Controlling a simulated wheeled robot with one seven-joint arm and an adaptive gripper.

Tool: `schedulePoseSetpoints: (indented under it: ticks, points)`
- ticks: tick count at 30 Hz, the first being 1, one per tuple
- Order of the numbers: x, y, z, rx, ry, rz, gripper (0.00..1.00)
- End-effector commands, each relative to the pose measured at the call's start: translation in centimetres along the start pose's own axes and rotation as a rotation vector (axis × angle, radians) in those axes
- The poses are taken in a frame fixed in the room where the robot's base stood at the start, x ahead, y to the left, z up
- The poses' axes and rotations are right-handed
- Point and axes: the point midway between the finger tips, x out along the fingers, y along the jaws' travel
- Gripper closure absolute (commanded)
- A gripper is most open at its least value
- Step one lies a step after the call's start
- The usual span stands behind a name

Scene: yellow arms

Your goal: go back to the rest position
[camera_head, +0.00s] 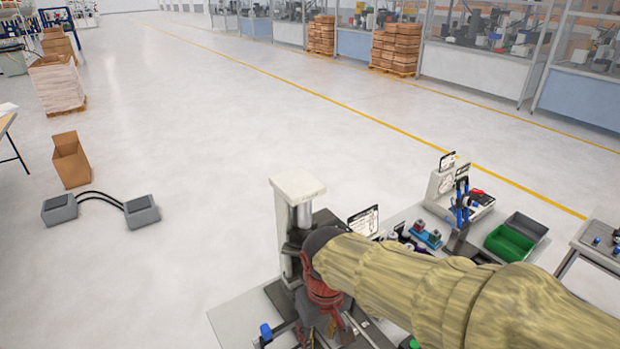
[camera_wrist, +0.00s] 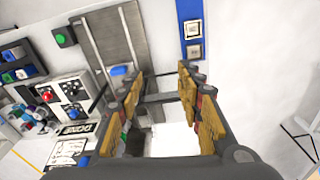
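My arm in its yellow sleeve reaches from the lower right over the workbench in the head view. My gripper (camera_head: 322,312) is at its end, low beside the white column machine (camera_head: 297,205), and partly hidden by the wrist. In the wrist view my gripper (camera_wrist: 162,88) has its two fingers wide apart. I see nothing held between them. A grey plate (camera_wrist: 112,40) and the white surface (camera_wrist: 235,85) lie beyond the fingertips. A white block-like shape (camera_wrist: 175,140) shows between the fingers, nearer the palm; I cannot tell what it belongs to.
A control panel (camera_wrist: 68,92) shows at left in the wrist view. Open floor lies left, with grey pedals (camera_head: 142,211) and a cardboard box (camera_head: 71,160).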

Motion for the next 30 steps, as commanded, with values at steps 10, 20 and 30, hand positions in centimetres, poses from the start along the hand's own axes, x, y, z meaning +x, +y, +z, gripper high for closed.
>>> schedulePoseSetpoints:
  ticks: [10, 20, 30]
  points:
    - [1.6, 7.5, 11.4, 0.255, 0.237, 0.050, 0.64]
    - [1.5, 11.2, 15.5, 0.420, 0.412, 0.122, 0.64]
    - [1.4, 11.5, 15.6, 0.432, 0.412, 0.126, 0.64]
